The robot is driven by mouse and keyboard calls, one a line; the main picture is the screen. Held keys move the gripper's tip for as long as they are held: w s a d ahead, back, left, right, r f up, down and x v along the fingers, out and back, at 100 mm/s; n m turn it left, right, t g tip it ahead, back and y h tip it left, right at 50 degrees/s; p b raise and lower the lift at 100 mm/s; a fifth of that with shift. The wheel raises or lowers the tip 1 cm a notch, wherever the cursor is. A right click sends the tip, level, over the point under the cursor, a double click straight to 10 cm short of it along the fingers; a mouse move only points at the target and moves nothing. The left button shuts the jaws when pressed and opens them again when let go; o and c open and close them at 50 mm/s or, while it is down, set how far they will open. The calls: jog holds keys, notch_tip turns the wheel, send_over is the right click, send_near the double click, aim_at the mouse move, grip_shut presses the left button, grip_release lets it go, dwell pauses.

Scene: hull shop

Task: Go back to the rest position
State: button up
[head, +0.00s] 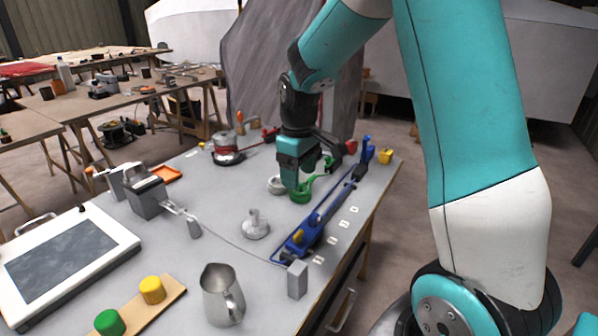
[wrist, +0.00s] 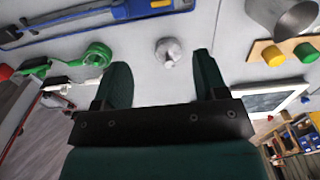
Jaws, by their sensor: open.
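My gripper (head: 292,188) hangs from my teal arm over the far part of the grey workbench (head: 190,250), fingers down. In the wrist view its two dark green fingers (wrist: 160,78) stand wide apart with nothing between them. A green tape-like roll (head: 300,195) is close by the fingertips in the head view; I cannot tell whether they touch it. In the wrist view the green roll (wrist: 97,55) lies outside the left finger. A small pale round-based piece (wrist: 168,50) shows beyond the gap.
A blue bar clamp (head: 310,228) lies along the right edge. A metal pitcher (head: 220,295), a grey block (head: 297,280), and yellow (head: 152,290) and green (head: 109,322) cylinders on a wooden strip are in front. A white-framed panel (head: 65,262) lies left. The bench middle is fairly clear.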

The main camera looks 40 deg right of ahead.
jog(key=shift+a, duration=0.1)
dwell(0.4)
jog(key=s+a+r+n+y, duration=0.1)
jog(key=s+a+r, duration=0.25)
jog(key=a, duration=0.35)
jog(key=s+a+r+y, duration=0.1)
jog(key=s+a+r, duration=0.1)
jog(key=s+a, duration=0.35)
jog(key=s+a+r+n+y, duration=0.1)
jog(key=s+a+r+y, duration=0.1)
jog(key=s+a, duration=0.7)
jog(key=s, duration=0.4)
jog(key=shift+s+a+r+n, duration=0.2)
jog(key=shift+s+a+n, duration=0.05)
jog(key=shift+a+n, duration=0.15)
